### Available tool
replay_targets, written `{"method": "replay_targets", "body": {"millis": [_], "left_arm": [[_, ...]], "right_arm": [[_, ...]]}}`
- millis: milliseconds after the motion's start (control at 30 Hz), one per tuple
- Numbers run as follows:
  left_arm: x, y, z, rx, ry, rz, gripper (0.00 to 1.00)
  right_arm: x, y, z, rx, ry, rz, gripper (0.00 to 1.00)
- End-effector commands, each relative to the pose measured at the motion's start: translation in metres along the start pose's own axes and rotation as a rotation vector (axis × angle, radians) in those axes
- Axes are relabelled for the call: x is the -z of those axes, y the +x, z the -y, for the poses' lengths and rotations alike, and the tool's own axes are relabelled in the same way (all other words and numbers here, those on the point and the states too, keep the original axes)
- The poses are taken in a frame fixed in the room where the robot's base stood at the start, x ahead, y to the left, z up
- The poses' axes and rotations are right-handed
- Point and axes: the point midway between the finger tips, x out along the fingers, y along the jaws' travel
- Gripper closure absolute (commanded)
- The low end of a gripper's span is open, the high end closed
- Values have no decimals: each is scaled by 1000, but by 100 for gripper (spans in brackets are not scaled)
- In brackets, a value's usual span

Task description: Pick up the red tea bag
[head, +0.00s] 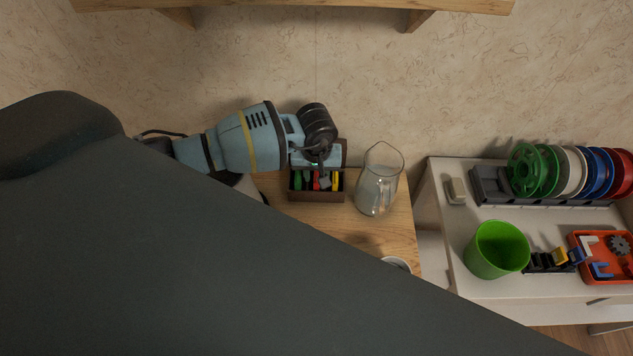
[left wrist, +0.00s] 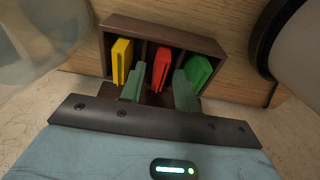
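A dark brown box (head: 318,196) on the wooden table holds tea bags standing upright in separate compartments. The red tea bag (left wrist: 161,68) is in the middle compartment, between a yellow one (left wrist: 122,58) and a green one (left wrist: 197,72). In the head view the red tea bag (head: 316,180) is partly hidden by my left gripper (head: 322,172), which points down at the box. In the left wrist view my left gripper (left wrist: 159,78) is open, one finger on each side of the red tea bag's near end, with gaps visible. My right gripper is not in view.
A glass pitcher (head: 378,184) stands close to the right of the box. A white cup (head: 397,264) is partly hidden at the table's front. A wooden shelf (head: 300,4) is above.

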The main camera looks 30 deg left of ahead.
Motion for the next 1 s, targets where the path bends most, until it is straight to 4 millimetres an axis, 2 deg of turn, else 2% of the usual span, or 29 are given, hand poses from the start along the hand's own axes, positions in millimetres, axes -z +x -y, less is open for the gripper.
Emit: {"method": "replay_targets", "body": {"millis": [33,233,533,667,1000], "left_arm": [[0,0,0,0,0,0,75],[0,0,0,0,0,0,100],[0,-1,0,0,0,0,100],[2,-8,0,-1,1,-2,100],[9,-66,0,-1,0,-4,100]], "right_arm": [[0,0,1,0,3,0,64],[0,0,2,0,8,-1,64],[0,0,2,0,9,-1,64],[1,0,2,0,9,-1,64],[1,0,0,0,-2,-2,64]]}}
